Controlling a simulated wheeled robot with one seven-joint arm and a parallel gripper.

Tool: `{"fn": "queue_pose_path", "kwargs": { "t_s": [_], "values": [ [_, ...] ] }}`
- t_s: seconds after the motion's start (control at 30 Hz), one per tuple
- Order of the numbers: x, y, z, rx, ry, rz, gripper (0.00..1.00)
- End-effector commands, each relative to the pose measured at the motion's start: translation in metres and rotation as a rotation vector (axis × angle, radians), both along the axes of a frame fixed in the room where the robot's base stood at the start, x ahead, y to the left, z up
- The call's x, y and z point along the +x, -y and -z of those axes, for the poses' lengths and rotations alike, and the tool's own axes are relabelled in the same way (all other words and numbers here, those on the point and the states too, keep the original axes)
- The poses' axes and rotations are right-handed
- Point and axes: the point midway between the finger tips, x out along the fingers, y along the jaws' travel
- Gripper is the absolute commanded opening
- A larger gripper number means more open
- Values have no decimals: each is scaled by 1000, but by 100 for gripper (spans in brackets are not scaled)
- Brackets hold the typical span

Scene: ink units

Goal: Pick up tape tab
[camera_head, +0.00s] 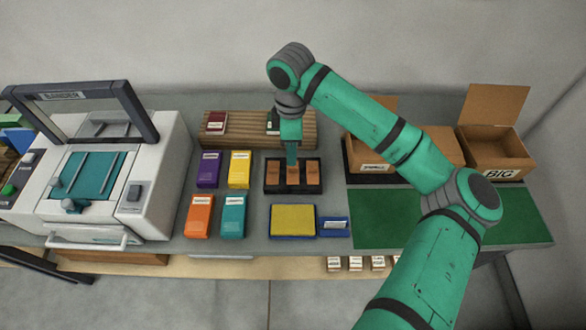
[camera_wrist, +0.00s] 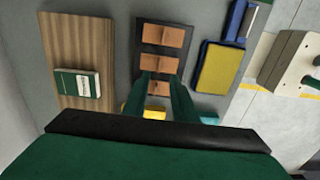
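Several tan tabs, which look like the tape tabs, lie in a row in a black tray (camera_head: 268,187). In the head view the left tab (camera_head: 273,174) and right tab (camera_head: 312,174) show; my gripper (camera_head: 292,163) is over the middle one and partly covers it. In the wrist view the tabs run away from me: a far tab (camera_wrist: 165,36), a middle tab (camera_wrist: 159,65) and a near tab (camera_wrist: 158,88). My gripper (camera_wrist: 162,78) is open, its teal fingers apart on either side of the row. I cannot tell whether the fingertips touch a tab.
A yellow pad (camera_head: 292,220) in a blue frame and a small blue block (camera_head: 334,226) lie in front. Coloured packs (camera_head: 239,168) stand left, beside a white machine (camera_head: 155,195). A wooden board (camera_head: 240,132) is behind. Cardboard boxes (camera_head: 490,147) and a green mat (camera_head: 530,222) are right.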

Motion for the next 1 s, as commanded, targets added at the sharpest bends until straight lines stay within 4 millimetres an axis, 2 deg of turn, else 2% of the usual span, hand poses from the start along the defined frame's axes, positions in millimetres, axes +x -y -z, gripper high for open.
{"fn": "queue_pose_path", "kwargs": {
  "t_s": [0.27, 0.6, 0.9, 0.97, 1.0],
  "values": [
    [1, -1, 20, 1, 1, -2, 25],
    [2, -1, 62, 1, 1, -3, 25],
    [2, -1, 67, 1, 1, -3, 25],
    [2, -1, 67, 1, 1, -3, 13],
    [2, -1, 67, 1, 1, -3, 4]
  ]
}}
